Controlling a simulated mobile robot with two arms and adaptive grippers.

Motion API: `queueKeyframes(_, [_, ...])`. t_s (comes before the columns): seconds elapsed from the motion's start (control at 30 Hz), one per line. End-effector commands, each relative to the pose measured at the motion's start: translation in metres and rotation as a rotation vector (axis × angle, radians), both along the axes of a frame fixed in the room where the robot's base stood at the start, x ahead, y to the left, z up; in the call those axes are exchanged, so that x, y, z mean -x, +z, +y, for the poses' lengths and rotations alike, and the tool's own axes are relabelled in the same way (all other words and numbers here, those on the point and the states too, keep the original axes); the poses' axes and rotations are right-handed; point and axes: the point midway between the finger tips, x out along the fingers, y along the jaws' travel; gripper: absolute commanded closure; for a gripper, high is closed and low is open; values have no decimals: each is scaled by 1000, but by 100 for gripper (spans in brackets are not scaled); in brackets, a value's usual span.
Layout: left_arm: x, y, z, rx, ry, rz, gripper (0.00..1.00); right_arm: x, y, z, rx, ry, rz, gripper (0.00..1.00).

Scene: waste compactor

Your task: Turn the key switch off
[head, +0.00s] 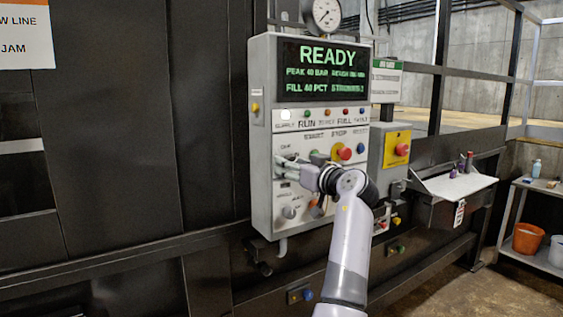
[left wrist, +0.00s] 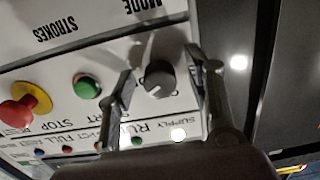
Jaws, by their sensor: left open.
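The control panel (head: 262,130) is a light grey box on the dark machine wall, its screen (head: 327,70) reading READY. My left gripper (head: 283,166) is at the panel's left side, over the row of controls, and hides what is behind it. In the left wrist view, a round dark grey knob (left wrist: 159,79) with a pale pointer mark, apparently the key switch, sits near the SUPPLY label. My open left gripper (left wrist: 164,60) has one finger on each side of this knob. I cannot tell whether the fingers touch it. My right gripper is not in view.
A green button (left wrist: 87,87) and a red mushroom stop (left wrist: 20,104) on yellow sit beside the knob. A grey box with a red emergency button (head: 402,149) is right of the panel. A tray (head: 455,187) and a shelf with an orange bucket (head: 528,238) stand further right.

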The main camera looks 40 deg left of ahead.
Motion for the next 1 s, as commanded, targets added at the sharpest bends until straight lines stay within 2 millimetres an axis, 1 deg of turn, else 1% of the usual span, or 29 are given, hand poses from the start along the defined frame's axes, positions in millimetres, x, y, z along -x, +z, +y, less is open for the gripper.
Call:
queueKeyframes(0.17, [-1, 0, -2, 0, -1, 0, 52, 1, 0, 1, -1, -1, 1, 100])
queueKeyframes(0.37, [-1, 0, -2, 0, -1, 0, 53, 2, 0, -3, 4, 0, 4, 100])
queueKeyframes(0.53, [-1, 0, -2, 0, -1, 0, 64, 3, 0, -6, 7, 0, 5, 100])
queueKeyframes(1.0, [-1, 0, -2, -1, -1, 0, 95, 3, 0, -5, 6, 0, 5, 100])
